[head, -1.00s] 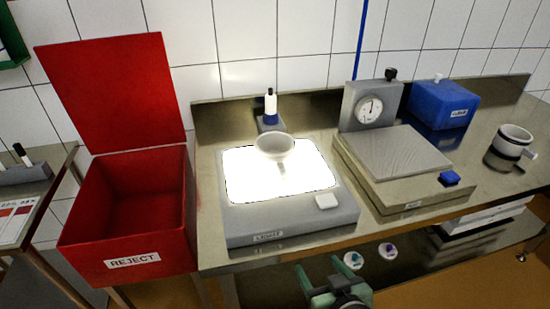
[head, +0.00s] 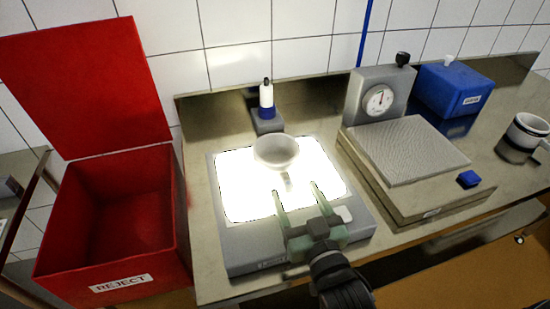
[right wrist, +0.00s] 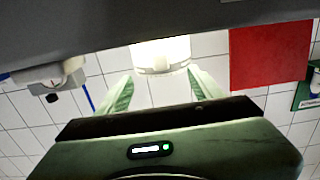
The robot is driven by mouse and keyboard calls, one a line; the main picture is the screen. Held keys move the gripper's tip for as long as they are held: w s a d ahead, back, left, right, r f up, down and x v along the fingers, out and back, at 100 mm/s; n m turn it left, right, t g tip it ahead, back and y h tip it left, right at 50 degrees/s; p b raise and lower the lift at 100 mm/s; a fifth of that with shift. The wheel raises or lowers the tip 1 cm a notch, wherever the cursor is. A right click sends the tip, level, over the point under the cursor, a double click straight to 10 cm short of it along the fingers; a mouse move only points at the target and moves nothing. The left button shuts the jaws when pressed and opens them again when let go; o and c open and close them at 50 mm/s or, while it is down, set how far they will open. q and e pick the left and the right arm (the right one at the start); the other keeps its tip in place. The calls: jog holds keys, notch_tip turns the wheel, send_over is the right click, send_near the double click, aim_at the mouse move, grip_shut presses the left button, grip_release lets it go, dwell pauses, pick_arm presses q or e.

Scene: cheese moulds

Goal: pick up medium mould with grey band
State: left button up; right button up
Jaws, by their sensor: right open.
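A pale, round, cup-shaped mould (head: 274,150) stands on the bright panel of the light box (head: 246,262), with a small part sticking out toward me. I cannot make out a grey band on it. My right gripper (head: 295,189) is open and empty, low over the front of the light box, its fingers pointing at the mould and a little short of it. In the right wrist view the mould (right wrist: 160,57) shows beyond and between the open fingers (right wrist: 160,80). A white vessel with a dark grey band (head: 528,128) stands at the far right. My left gripper is out of view.
A red reject bin (head: 160,240) with a raised lid stands left of the bench. A scale with a dial (head: 378,100) is right of the light box, with a blue box (head: 455,90) behind. A small white-and-blue bottle (head: 266,98) stands behind the light box.

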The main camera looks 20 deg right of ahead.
aim_at(290, 188)
jog(key=w, duration=0.3)
jog(key=shift+a+f+p, duration=0.2)
jog(key=shift+p, duration=0.1)
jog(key=w, duration=0.3)
jog(key=shift+a+f, duration=0.1)
jog(key=shift+f, duration=0.15)
jog(key=c, duration=1.1)
grip_shut()
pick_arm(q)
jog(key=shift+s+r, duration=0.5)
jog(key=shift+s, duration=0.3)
